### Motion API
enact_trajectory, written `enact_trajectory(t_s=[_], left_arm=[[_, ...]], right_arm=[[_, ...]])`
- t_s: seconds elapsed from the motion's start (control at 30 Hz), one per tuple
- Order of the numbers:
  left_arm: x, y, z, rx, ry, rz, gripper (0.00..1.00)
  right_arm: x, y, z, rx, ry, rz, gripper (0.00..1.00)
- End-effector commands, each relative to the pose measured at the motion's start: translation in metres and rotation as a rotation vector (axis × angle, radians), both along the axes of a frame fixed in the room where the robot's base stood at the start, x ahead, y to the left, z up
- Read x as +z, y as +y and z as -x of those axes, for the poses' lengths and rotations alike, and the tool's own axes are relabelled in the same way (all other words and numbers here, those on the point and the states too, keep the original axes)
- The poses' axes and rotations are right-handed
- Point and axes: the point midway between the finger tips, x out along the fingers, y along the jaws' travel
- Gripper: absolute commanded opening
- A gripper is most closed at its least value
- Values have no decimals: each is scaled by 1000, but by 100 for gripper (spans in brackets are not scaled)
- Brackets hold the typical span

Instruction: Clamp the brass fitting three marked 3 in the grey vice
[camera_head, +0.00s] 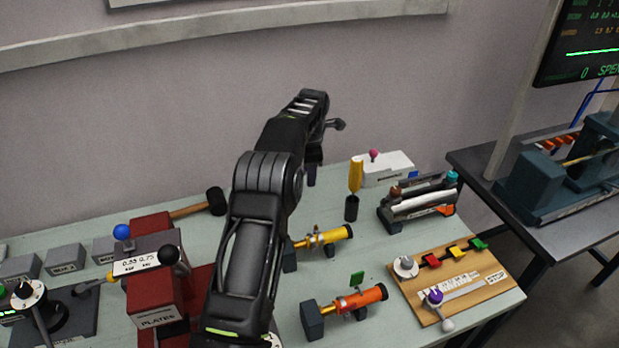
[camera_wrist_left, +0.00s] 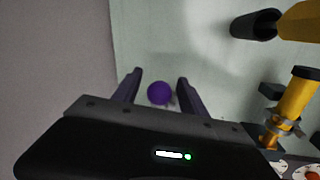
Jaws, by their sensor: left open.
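My left gripper (camera_head: 314,158) points down near the back edge of the table. In the left wrist view its fingers (camera_wrist_left: 159,78) are open, with a round purple knob (camera_wrist_left: 159,93) showing between them; I cannot tell whether they touch it. A yellow tube (camera_head: 335,234) with brass-coloured fittings (camera_head: 312,240) lies in front of the gripper, and the tube also shows in the left wrist view (camera_wrist_left: 297,95). An orange tube (camera_head: 362,299) with a brass-coloured end (camera_head: 340,305) lies nearer. No mark 3 is readable, and I cannot pick out the grey vice. My right gripper is out of view.
A metal cylinder rack (camera_head: 418,206) and a wooden board with a dial and sliders (camera_head: 440,275) stand to the right. A red press (camera_head: 158,290) and a mallet (camera_head: 216,201) are left. My arm hides the table's middle.

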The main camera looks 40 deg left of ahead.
Motion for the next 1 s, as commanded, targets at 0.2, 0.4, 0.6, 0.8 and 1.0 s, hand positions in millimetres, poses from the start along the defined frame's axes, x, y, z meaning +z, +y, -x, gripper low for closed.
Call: enact_trajectory(t_s=[0.2, 0.4, 0.6, 0.8, 1.0], left_arm=[[-15, 3, -2, 1, -1, -1, 50], [-15, 3, -2, 1, -1, -1, 50], [-15, 3, -2, 1, -1, -1, 36], [-15, 2, -2, 1, 0, 0, 20], [-15, 2, -2, 1, 0, 0, 3]], right_arm=[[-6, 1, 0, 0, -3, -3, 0], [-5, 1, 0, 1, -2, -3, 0], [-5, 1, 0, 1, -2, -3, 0], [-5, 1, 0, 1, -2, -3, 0], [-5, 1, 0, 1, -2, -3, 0]])
